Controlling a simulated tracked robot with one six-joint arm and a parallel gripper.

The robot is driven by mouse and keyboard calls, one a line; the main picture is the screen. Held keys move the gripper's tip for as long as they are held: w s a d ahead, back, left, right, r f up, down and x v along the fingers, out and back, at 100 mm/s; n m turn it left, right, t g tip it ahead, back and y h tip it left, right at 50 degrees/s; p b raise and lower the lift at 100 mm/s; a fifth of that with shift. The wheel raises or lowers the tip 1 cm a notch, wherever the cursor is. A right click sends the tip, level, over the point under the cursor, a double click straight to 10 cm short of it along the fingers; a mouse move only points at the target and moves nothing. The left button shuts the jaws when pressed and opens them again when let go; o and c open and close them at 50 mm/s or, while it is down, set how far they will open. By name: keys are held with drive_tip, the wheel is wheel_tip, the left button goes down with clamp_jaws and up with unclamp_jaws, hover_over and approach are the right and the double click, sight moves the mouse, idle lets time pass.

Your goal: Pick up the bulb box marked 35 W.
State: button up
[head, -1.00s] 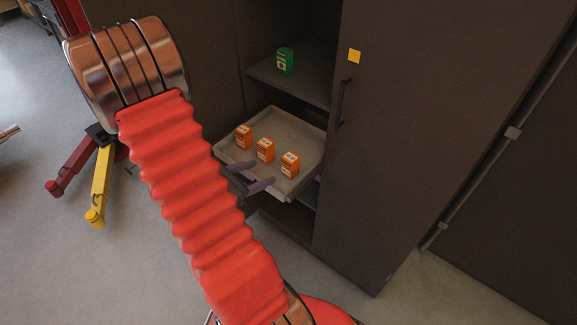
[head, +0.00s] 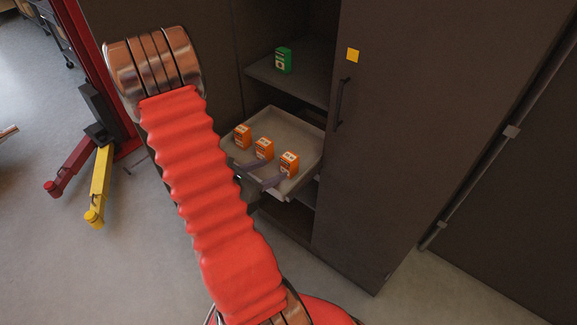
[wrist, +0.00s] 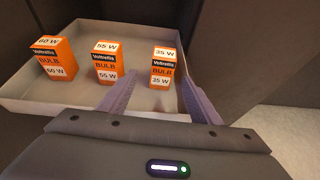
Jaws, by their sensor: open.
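The bulb box marked 35 W (wrist: 163,68) is the rightmost of three orange and white boxes in a shallow grey tray. In the head view it is the right box (head: 289,163). The box marked 55 W (wrist: 106,63) stands left of it, and the box marked 60 W (wrist: 54,58) stands furthest left. My gripper (wrist: 160,76) is open and empty. In the wrist view its two fingers point toward the 35 W box, with the box showing between their tips. In the head view the fingers (head: 273,168) reach over the tray's near edge. Contact is not visible.
The tray (head: 296,124) sticks out of a dark open cabinet. A green box (head: 284,60) stands on the shelf above. Red and yellow lift arms (head: 100,185) lie at the left.

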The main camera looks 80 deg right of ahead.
sight(285, 165)
drive_tip(key=shift+x, duration=2.35)
drive_tip(key=shift+x, duration=2.6)
drive_tip(key=shift+s+a, duration=0.1)
drive_tip(key=shift+s, duration=0.05)
drive_tip(key=shift+c, duration=0.4)
drive_tip(key=c, duration=1.1)
